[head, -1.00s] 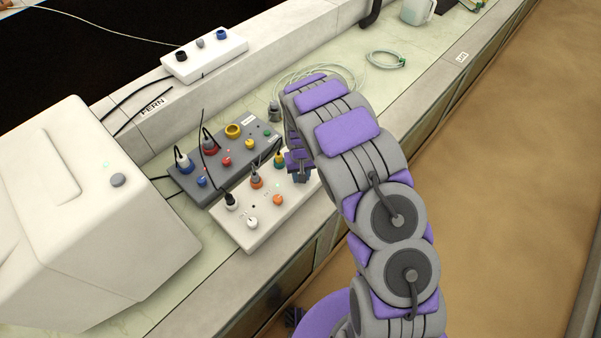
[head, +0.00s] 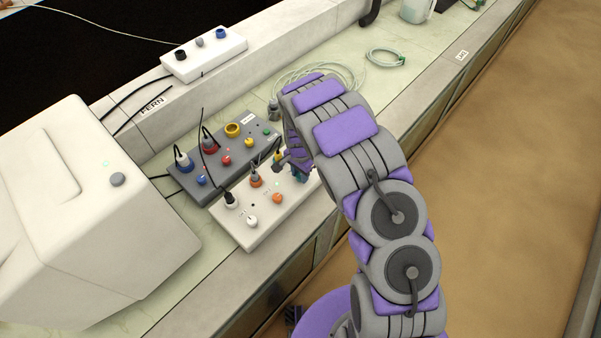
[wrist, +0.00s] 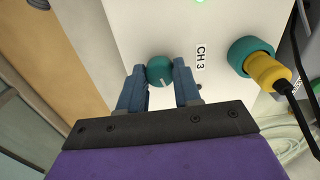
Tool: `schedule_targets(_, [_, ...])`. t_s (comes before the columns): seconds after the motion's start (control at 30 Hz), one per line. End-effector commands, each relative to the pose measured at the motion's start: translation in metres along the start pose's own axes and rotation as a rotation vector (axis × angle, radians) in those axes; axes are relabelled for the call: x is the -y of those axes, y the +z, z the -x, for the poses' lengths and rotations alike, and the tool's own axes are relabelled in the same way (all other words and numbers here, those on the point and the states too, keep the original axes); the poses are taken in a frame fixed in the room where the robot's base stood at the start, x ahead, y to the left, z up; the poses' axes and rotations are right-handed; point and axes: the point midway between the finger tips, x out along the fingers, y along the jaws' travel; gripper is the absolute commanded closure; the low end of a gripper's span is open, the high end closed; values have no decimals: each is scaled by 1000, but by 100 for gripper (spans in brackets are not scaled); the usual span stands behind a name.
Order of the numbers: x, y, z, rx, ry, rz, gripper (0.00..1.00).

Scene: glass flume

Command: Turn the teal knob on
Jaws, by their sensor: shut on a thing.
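The teal knob (wrist: 160,70) is round with a white pointer line and sits on a white panel beside the label CH 3 (wrist: 201,58). My gripper (wrist: 160,83) is shut on the knob, one blue finger on each side. The pointer line points down toward my gripper, tilted slightly right. In the head view my gripper (head: 301,173) is over the right end of the white knob box (head: 283,225), and it hides the teal knob there. A teal socket (wrist: 246,55) with a yellow plug (wrist: 268,72) is right of the knob in the wrist view.
The white box also has a white knob (head: 252,222) and an orange knob (head: 277,198). A dark grey box (head: 215,190) with plugs and knobs stands behind it. A large white unit (head: 70,220) is at left. Coiled tubing (head: 340,75) lies behind my arm.

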Motion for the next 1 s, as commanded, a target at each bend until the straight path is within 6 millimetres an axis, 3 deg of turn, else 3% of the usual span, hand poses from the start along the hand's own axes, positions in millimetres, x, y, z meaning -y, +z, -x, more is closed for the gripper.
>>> schedule_targets(0.43, [0,3,-2,6,6,-258,98])
schedule_targets(1.0, [1,3,-1,5,5,-308,98])
